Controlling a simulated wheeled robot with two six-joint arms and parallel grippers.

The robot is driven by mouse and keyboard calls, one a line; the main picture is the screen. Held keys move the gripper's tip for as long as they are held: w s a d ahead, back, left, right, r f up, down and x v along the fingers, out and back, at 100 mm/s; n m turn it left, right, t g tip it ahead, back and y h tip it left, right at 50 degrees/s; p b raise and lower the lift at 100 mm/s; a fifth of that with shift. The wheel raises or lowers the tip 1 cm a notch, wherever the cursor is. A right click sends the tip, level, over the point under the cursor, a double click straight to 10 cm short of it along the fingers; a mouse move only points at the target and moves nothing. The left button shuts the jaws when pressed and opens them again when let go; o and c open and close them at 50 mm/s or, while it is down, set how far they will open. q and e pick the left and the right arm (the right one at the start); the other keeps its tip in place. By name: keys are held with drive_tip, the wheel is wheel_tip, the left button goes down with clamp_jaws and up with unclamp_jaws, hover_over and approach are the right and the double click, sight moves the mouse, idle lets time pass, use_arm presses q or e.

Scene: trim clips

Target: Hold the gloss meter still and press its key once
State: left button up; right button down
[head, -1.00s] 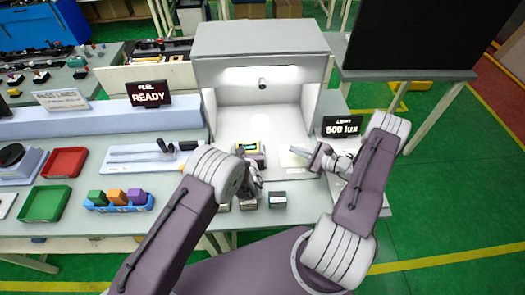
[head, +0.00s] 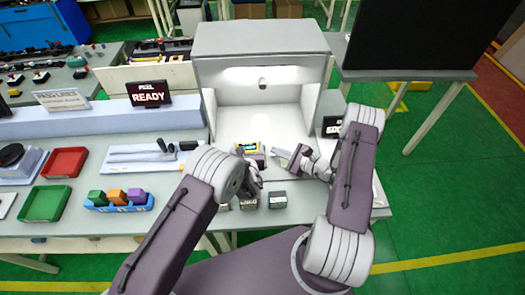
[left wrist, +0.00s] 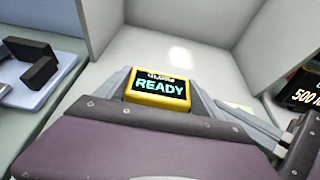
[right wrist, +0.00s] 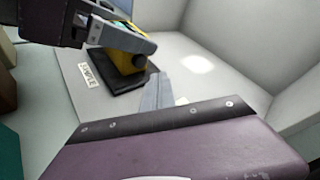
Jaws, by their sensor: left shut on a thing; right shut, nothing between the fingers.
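The gloss meter (left wrist: 160,88) is a yellow device with a dark screen reading READY in the left wrist view. It also shows in the head view (head: 254,148). In the right wrist view the yellow gloss meter (right wrist: 128,62) stands on a dark sample panel (right wrist: 118,76). My left gripper (head: 251,168) is shut on the meter, one finger on each side. My right gripper (head: 281,153) is shut and empty, just right of the meter and apart from it. Its closed tips also show in the right wrist view (right wrist: 158,88). I cannot make out the key clearly.
A lit white booth (head: 262,40) surrounds the meter at the back and sides. Small boxes (head: 278,200) stand at the table's front edge. A lux display (head: 331,127) stands right of the booth, partly hidden by my right arm. Trays (head: 45,203) lie to the left.

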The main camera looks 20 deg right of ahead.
drive_tip(key=shift+w+a, duration=0.2)
drive_tip(key=shift+a, duration=0.45)
drive_tip(key=shift+a, duration=0.1)
idle(1.5)
drive_tip(key=shift+w+a, duration=0.1)
drive_tip(key=shift+a, duration=0.2)
drive_tip(key=shift+w+a, duration=0.15)
drive_tip(key=shift+a, duration=0.35)
idle(0.6)
idle(0.3)
drive_tip(key=shift+s+d, duration=0.25)
drive_tip(key=shift+d, duration=0.65)
drive_tip(key=shift+s+d, duration=0.25)
drive_tip(key=shift+d, duration=0.55)
drive_tip(key=shift+s+d, duration=0.2)
drive_tip(key=shift+d, duration=0.65)
drive_tip(key=shift+s+d, duration=0.25)
drive_tip(key=shift+d, duration=0.55)
